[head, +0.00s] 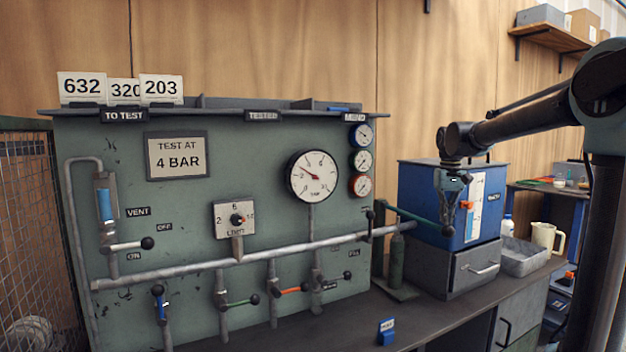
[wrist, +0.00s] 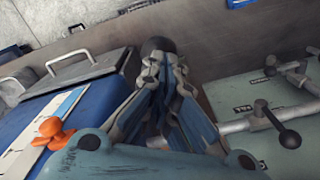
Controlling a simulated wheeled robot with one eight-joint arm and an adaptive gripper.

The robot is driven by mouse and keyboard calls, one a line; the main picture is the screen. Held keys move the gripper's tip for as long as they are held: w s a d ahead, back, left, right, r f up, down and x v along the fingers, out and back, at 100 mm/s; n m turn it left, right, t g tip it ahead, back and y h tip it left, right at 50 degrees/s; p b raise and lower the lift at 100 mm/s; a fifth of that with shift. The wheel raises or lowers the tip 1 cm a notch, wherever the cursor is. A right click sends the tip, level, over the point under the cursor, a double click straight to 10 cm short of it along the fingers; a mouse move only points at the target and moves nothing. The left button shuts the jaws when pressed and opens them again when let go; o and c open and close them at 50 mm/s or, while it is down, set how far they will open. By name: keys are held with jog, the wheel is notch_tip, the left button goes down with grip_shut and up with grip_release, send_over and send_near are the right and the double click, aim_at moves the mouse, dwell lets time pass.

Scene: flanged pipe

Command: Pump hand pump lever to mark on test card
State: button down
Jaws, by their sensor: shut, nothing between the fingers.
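The test card (head: 177,156) on the green panel reads "TEST AT 4 BAR". The large round gauge (head: 312,177) has a needle pointing to the upper left; its small numbers are hard to read. The green hand pump (head: 397,261) stands on the bench right of the panel, with its green lever (head: 415,220) reaching right in front of the blue tank. My gripper (head: 448,228) is shut and empty at the lever's outer end. In the wrist view my gripper (wrist: 160,68) points at a dark round knob (wrist: 158,45) just past the fingertips; contact cannot be told.
The blue tank (head: 420,200) with an orange marker (head: 466,205) stands close behind my gripper. A grey pipe (head: 180,271) with several valve levers crosses the panel. A small blue block (head: 387,332) lies on the bench (head: 440,312), whose front is otherwise clear.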

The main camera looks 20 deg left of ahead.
aim_at(445, 237)
jog(key=shift+f, duration=3.7)
notch_tip(445, 237, up, 19)
jog(key=shift+f, duration=0.1)
dwell(2.7)
dwell(0.7)
